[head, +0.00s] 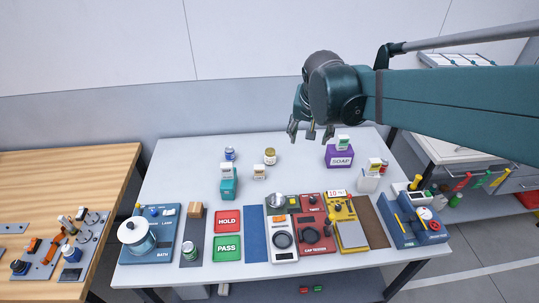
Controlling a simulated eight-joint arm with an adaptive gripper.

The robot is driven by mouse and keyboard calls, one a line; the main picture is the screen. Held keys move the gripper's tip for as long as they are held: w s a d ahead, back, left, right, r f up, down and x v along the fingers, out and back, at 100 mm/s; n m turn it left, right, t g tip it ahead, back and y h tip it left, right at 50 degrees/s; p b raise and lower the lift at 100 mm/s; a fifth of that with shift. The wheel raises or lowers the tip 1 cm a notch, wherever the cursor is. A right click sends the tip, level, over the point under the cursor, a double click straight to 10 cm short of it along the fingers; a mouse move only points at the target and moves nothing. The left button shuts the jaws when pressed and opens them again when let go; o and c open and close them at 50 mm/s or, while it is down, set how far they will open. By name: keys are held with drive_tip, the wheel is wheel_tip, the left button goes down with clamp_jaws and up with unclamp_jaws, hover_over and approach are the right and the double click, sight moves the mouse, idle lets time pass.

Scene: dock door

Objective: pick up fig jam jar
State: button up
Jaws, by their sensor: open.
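My gripper (310,134) hangs fingers down above the back of the white table (170,180), open and empty. A small jar with a gold-brown lid and pale label (270,156) stands upright toward the back of the table. It is below and left of my gripper in the picture, apart from it. A blue-and-white jar (230,153) stands farther left. A green-and-dark jar (190,250) stands near the front left. The labels are too small to read, so I cannot tell which jar is fig jam.
A purple SOAP box (339,157) stands right of my gripper, and a teal box (229,188) stands left. The back left tabletop is clear.

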drive_tip(key=w+a+f+m, duration=0.25)
drive_tip(key=w+f, duration=0.25)
drive_tip(key=w, duration=0.6)
drive_tip(key=m+g+h+b, duration=0.2)
drive_tip(key=m+h, duration=0.1)
drive_tip(key=m, duration=0.1)
hover_over(270, 151)
drive_tip(key=s+a, duration=0.1)
drive_tip(key=a, duration=0.1)
wheel_tip(270, 151, down, 23)
drive_tip(key=shift+s+a, duration=0.2)
drive_tip(key=shift+f, duration=0.1)
drive_tip(key=shift+p+x, duration=0.3)
drive_tip(key=shift+x, duration=0.9)
drive_tip(key=shift+x, duration=2.6)
drive_tip(key=shift+s, duration=0.15)
